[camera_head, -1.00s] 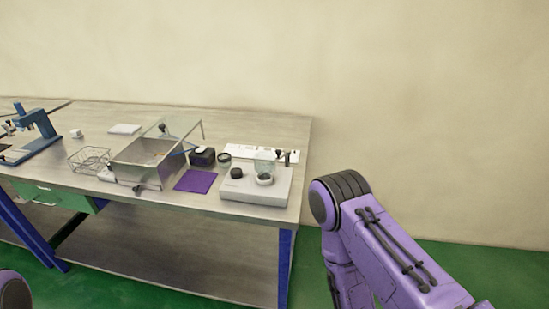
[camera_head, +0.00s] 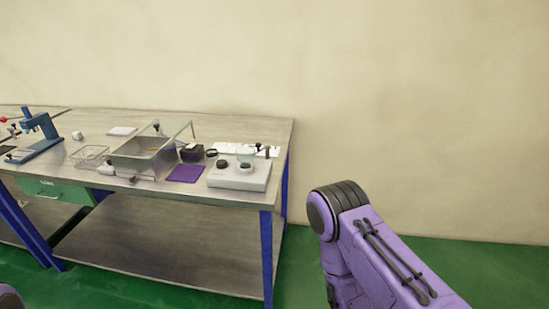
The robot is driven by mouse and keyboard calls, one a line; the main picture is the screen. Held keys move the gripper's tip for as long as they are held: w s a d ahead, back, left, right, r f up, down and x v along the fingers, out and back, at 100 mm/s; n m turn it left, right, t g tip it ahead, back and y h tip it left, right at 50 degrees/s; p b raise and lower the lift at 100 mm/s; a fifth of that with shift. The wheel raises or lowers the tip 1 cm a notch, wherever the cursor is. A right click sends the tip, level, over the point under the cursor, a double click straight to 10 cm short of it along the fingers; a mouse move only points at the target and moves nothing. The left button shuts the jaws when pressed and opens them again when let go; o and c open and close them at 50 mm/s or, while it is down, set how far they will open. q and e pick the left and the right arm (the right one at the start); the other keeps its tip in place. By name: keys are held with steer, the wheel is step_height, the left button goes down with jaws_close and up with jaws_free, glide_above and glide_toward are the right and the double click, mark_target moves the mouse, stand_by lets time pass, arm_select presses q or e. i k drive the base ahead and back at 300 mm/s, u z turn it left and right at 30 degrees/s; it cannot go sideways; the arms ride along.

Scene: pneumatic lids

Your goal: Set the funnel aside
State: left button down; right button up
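A pale translucent piece (camera_head: 246,153), which looks like the funnel, stands on the white block-shaped unit (camera_head: 238,180) near the right end of the metal table. It is small, and its exact shape is hard to make out. A dark round knob (camera_head: 222,164) sits beside it on the same unit. Neither gripper is in view. Only my purple right arm shows at the right, in front of the wall and floor and apart from the table. A small part of my body shows at the lower left edge.
The metal table (camera_head: 245,129) has blue legs. A clear-sided box (camera_head: 140,160), wire basket (camera_head: 88,157), purple mat (camera_head: 186,173), dark block (camera_head: 192,153) and blue press (camera_head: 40,133) stand on it. The back strip of the table is mostly clear. Green floor lies to the right.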

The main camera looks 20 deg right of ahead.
mark_target(266, 146)
steer(key=z, duration=1.2)
steer(key=i, duration=0.65)
steer(key=u, duration=0.4)
